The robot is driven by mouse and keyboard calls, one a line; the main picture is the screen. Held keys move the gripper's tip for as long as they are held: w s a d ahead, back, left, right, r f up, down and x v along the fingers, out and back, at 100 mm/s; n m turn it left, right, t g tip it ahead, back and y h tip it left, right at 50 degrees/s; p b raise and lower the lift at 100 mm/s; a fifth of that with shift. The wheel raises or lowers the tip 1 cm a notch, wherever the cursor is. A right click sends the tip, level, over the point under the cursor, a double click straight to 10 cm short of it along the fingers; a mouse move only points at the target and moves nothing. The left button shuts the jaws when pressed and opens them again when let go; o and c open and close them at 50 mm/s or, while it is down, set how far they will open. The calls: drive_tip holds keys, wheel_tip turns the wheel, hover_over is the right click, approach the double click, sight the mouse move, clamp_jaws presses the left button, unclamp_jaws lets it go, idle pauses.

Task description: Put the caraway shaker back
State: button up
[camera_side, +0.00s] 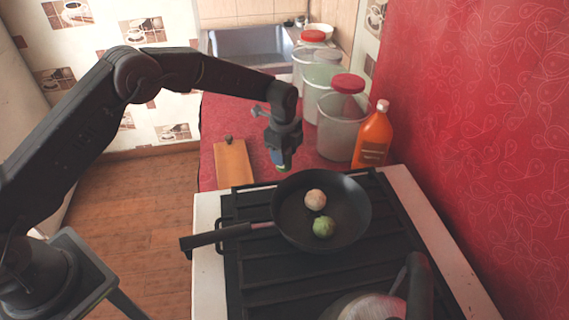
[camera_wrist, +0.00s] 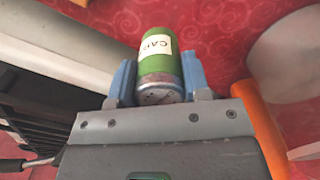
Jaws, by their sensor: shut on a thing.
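The caraway shaker is a green cylinder with a metal end and a pale label that reads "CA…". In the wrist view the shaker (camera_wrist: 158,64) sits between the two blue fingers of my gripper (camera_wrist: 159,72), which is shut on it. In the side view my gripper (camera_side: 282,158) points down near the far edge of the stove, and only a small green part of the shaker (camera_side: 282,168) shows at its tip. The rest is hidden by the fingers. I cannot tell how high it is above the red counter (camera_side: 262,128).
A brown board (camera_side: 233,165) with a dark knob lies left of my gripper. An orange bottle (camera_side: 373,138) and red-lidded canisters (camera_side: 341,122) stand to the right. A black pan (camera_side: 347,207) holding two balls is on the stove (camera_side: 255,285). A sink (camera_side: 250,48) is behind.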

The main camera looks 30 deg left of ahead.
drive_tip(key=shift+d+f, duration=0.1)
drive_tip(key=shift+f, duration=1.9)
drive_tip(key=shift+f, duration=0.2)
drive_tip(key=o, duration=0.9)
wheel_tip(320, 180, up, 12)
drive_tip(key=shift+r, duration=0.2)
drive_tip(key=shift+r, duration=0.1)
